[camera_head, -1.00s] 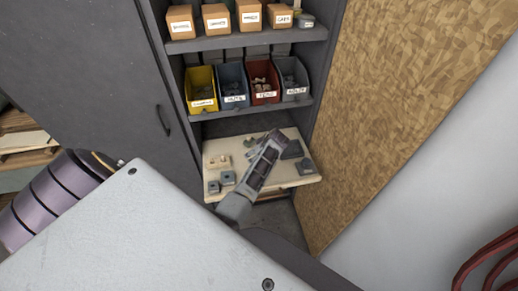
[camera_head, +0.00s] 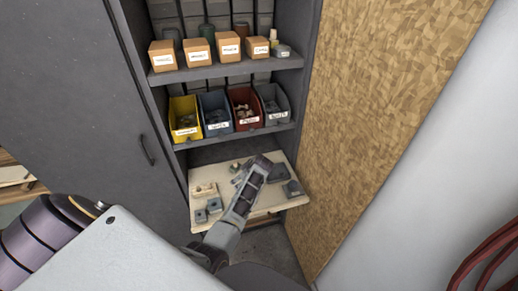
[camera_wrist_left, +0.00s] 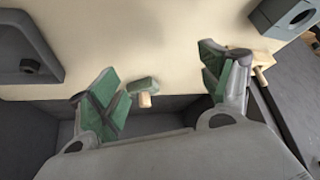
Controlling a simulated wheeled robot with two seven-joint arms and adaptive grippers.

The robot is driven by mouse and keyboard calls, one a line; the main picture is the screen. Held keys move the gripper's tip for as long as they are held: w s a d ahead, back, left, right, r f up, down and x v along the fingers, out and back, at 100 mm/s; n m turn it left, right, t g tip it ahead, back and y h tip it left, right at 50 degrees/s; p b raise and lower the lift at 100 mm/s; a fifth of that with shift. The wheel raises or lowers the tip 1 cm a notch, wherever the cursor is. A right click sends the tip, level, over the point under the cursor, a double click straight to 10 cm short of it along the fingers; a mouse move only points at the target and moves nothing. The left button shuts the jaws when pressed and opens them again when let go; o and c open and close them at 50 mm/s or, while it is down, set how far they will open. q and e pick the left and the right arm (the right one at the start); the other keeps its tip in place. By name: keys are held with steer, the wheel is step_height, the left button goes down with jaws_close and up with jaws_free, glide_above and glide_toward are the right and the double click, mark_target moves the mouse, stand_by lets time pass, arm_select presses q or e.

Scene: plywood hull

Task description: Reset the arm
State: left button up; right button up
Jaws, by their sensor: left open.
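My left gripper (camera_head: 250,172) is over the pale pull-out board (camera_head: 262,208) of the cabinet. In the left wrist view its two green-padded fingers (camera_wrist_left: 158,78) stand wide apart. A small green and tan piece (camera_wrist_left: 143,91) shows between them, apart from both fingers. A grey block with a round hole (camera_wrist_left: 284,14) lies at the upper right of that view, and a dark grey bracket-like part (camera_wrist_left: 28,52) at the left. My right gripper is not in view.
Small grey blocks (camera_head: 214,206), a tan piece (camera_head: 203,190) and a dark part (camera_head: 293,189) lie on the board. Above are yellow (camera_head: 184,116), blue, red and grey bins, then cardboard boxes (camera_head: 198,51). A chipboard panel (camera_head: 390,110) borders the right; a grey door (camera_head: 70,90) the left.

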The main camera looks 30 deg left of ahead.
arm_select(q)
steer(key=shift+s+m, duration=0.3)
steer(key=shift+s, duration=0.15)
steer(key=s+d+r+m+t+h, duration=0.1)
steer(key=s+d+r+m+h, duration=0.1)
steer(key=s+d+r+m, duration=0.35)
steer(key=s+d+r+m+h, duration=0.25)
steer(key=s+d+m, duration=0.45)
steer(key=s, duration=0.4)
steer(key=s+d+r+m+t+h, duration=0.1)
steer(key=s+d+r+m+h, duration=0.1)
steer(key=s+d+r+m, duration=0.4)
steer(key=s+d+f+n+g+b, duration=0.1)
steer(key=s+f, duration=0.1)
steer(key=f, duration=1.6)
steer(key=s+f+n, duration=0.1)
steer(key=s+f, duration=0.2)
steer(key=f, duration=1.5)
steer(key=s+a+f, duration=0.2)
steer(key=s+f, duration=0.8)
steer(key=s, duration=0.1)
steer(key=s+a+f+g+b, duration=0.1)
steer(key=s+a+f, duration=0.1)
steer(key=s+f, duration=0.8)
steer(key=shift+s+f+m, duration=0.2)
steer(key=shift+s+m, duration=0.15)
